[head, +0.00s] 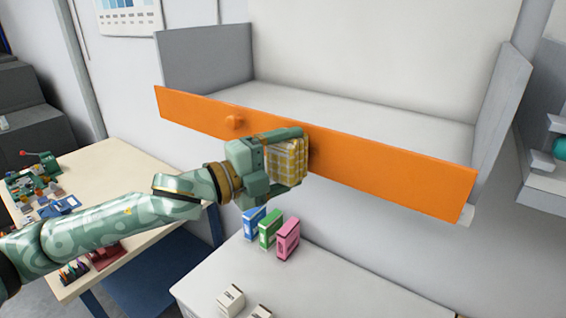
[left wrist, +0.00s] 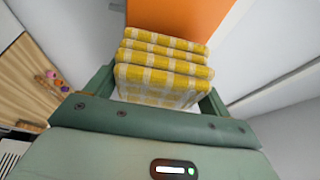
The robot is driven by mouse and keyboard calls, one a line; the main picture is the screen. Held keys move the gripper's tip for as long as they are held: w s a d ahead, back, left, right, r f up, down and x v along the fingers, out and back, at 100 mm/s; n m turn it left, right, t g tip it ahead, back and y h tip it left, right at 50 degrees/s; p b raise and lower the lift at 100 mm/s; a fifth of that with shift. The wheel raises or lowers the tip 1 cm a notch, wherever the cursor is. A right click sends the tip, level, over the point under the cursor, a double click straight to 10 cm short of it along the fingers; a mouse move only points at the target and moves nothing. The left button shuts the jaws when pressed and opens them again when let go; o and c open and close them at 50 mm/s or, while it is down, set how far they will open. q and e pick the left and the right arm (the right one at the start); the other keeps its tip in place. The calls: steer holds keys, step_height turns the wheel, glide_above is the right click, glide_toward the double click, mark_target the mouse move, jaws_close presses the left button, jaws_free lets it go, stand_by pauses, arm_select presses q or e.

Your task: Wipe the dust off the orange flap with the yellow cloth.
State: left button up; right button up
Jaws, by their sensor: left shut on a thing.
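The orange flap (head: 400,172) is a long panel along the front of a grey open-topped compartment. A small dark patch (head: 315,154) shows on the flap just right of the cloth. My left gripper (head: 285,162) is shut on the folded yellow checked cloth (head: 287,160), in front of the flap's middle. The left wrist view shows the cloth (left wrist: 163,62) between the fingers, with the flap (left wrist: 180,15) behind it. I cannot tell whether the cloth touches the flap. My right gripper is not in view.
Below stands a white surface (head: 340,285) with blue, green and pink boxes (head: 288,238) and small white cartons (head: 231,299). A wooden table (head: 120,165) with assorted items is at left. A grey side shelf (head: 545,195) is at right.

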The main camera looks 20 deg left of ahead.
mark_target(284, 167)
arm_select(q)
steer(key=shift+w+d, duration=0.2)
steer(key=shift+w, duration=0.3)
steer(key=shift+w+d, duration=0.15)
steer(key=shift+w, duration=0.3)
stand_by(0.5)
steer(key=shift+s+d, duration=0.25)
steer(key=shift+d, duration=0.4)
steer(key=shift+s+d, duration=0.2)
steer(key=shift+d, duration=0.4)
steer(key=shift+s+d, duration=0.25)
steer(key=shift+d, duration=0.4)
steer(key=shift+w+a, duration=0.25)
steer(key=shift+a, duration=0.4)
steer(key=shift+w+a, duration=0.25)
steer(key=shift+a, duration=0.4)
steer(key=shift+w+a, duration=0.25)
steer(key=shift+a, duration=0.4)
steer(key=shift+s, duration=0.1)
steer(key=shift+s+a, duration=0.25)
steer(key=shift+s, duration=0.3)
steer(key=s, duration=0.2)
steer(key=s+a, duration=0.1)
steer(key=s, duration=0.1)
steer(key=shift+s+a, duration=0.15)
steer(key=shift+a, duration=0.05)
